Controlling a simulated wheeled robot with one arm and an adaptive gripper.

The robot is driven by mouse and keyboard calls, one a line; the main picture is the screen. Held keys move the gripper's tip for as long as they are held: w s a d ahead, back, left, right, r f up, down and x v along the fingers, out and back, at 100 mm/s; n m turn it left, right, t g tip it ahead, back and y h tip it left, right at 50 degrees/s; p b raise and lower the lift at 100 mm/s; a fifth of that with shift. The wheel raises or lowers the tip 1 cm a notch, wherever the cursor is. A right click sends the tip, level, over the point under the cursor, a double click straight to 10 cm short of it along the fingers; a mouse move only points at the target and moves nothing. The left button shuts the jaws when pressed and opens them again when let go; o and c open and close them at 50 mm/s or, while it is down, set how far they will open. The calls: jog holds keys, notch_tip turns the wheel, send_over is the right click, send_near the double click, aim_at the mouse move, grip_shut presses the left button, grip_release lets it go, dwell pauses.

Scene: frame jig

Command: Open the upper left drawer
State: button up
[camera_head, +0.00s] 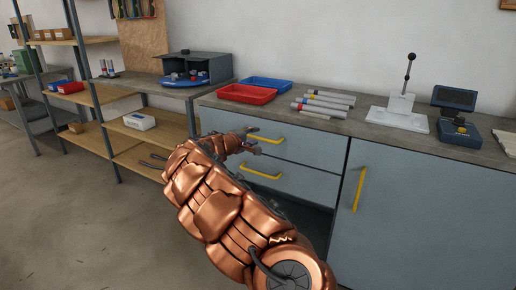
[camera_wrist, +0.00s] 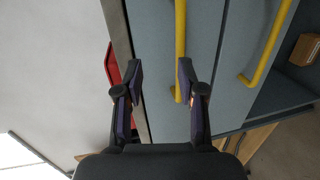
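The upper left drawer (camera_head: 315,147) is a grey-blue front under the worktop and looks shut. Its yellow bar handle (camera_head: 273,140) shows just right of my gripper (camera_head: 251,140). In the wrist view, this handle (camera_wrist: 180,35) runs down from the top edge and ends close to the inner side of the right finger. My gripper (camera_wrist: 160,78) is open there, with a wide gap between its fingers and nothing clearly gripped. Contact between finger and handle cannot be told. My arm hides the left part of the drawer front in the head view.
The lower drawer's yellow handle (camera_head: 262,174) is just below. A cabinet door with an upright yellow handle (camera_head: 359,189) is to the right. Red tray (camera_head: 247,94), blue tray (camera_head: 266,84) and several cylinders (camera_head: 325,104) lie on the worktop. Open shelving (camera_head: 150,130) stands left.

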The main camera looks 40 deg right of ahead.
aim_at(258, 138)
jog(key=shift+n+t, duration=0.5)
jog(key=shift+w+d+f, duration=0.75)
jog(key=shift+d+f, duration=0.05)
jog(key=shift+d, duration=0.45)
jog(key=shift+w+d+f, duration=0.75)
jog(key=shift+w+d, duration=0.05)
jog(key=shift+d, duration=0.4)
jog(key=shift+w+d+f, duration=0.75)
jog(key=shift+d+f, duration=0.05)
jog(key=shift+d, duration=0.45)
grip_shut()
